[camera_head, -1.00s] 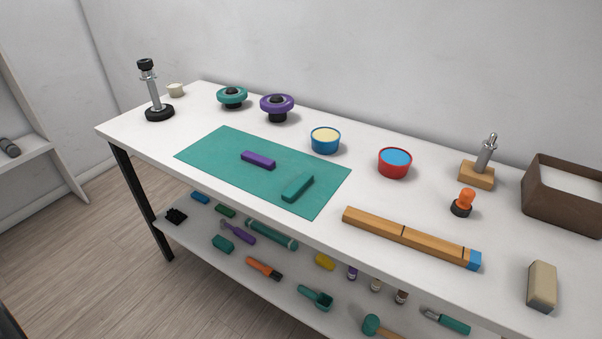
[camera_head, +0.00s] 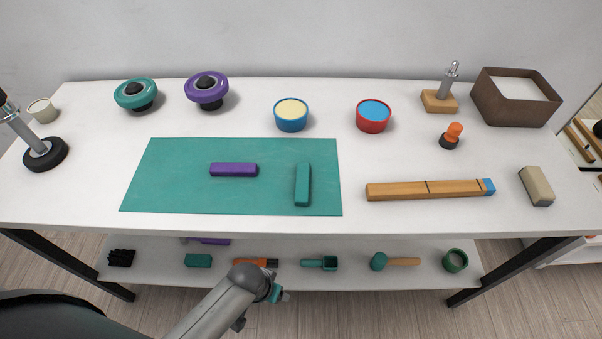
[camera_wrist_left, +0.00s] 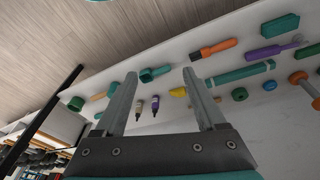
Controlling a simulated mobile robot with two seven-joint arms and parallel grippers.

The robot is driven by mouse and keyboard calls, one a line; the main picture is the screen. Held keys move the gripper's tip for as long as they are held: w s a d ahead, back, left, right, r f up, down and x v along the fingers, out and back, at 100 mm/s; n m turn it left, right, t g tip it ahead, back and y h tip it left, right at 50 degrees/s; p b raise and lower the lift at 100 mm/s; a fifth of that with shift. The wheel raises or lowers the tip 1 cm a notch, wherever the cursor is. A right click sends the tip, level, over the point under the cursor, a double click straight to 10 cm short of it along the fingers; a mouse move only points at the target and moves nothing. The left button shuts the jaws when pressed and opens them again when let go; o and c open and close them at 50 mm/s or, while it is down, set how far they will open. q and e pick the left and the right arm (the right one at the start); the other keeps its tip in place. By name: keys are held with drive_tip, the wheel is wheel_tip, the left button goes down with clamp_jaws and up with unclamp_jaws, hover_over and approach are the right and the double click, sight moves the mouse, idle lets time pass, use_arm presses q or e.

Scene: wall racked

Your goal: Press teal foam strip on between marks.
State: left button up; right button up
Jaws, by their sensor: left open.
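The teal foam strip (camera_head: 302,185) lies on the right part of the teal mat (camera_head: 170,190), its long side pointing front to back. A purple strip (camera_head: 233,170) lies left of it, apart. My left gripper (camera_head: 277,294) is low in front of the bench, below the tabletop and away from the strip. In the left wrist view its fingers (camera_wrist_left: 160,75) are spread, with nothing between them in grasp. My right gripper is not in view.
Blue (camera_head: 291,118) and red (camera_head: 373,118) bowls stand behind the mat. An orange-knobbed stamp (camera_head: 451,136), a beige block (camera_head: 537,186) and a brown box (camera_head: 515,98) are at right. The lower shelf (camera_head: 340,275) holds several tools. The tabletop before the bowls is mostly clear.

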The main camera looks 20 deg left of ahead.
use_arm(q)
drive_tip(key=w+d+r+h+p, duration=0.1)
drive_tip(key=w+d+r+p, duration=0.15)
drive_tip(key=r, duration=0.95)
drive_tip(key=w+d+r+p, duration=0.2)
drive_tip(key=w+r, duration=0.1)
drive_tip(key=r, duration=0.9)
drive_tip(key=w+a+r+n+g+y, duration=0.2)
drive_tip(key=w+a+r+n, duration=0.15)
drive_tip(key=w+r, duration=0.95)
drive_tip(key=b, duration=0.2)
hover_over(302, 187)
drive_tip(key=f, duration=1)
drive_tip(key=shift+s+a, duration=0.1)
drive_tip(key=shift+a, duration=0.25)
drive_tip(key=f, duration=0.1)
drive_tip(key=f+b, duration=0.1)
drive_tip(key=f, duration=0.3)
drive_tip(key=shift+d, duration=0.35)
clamp_jaws()
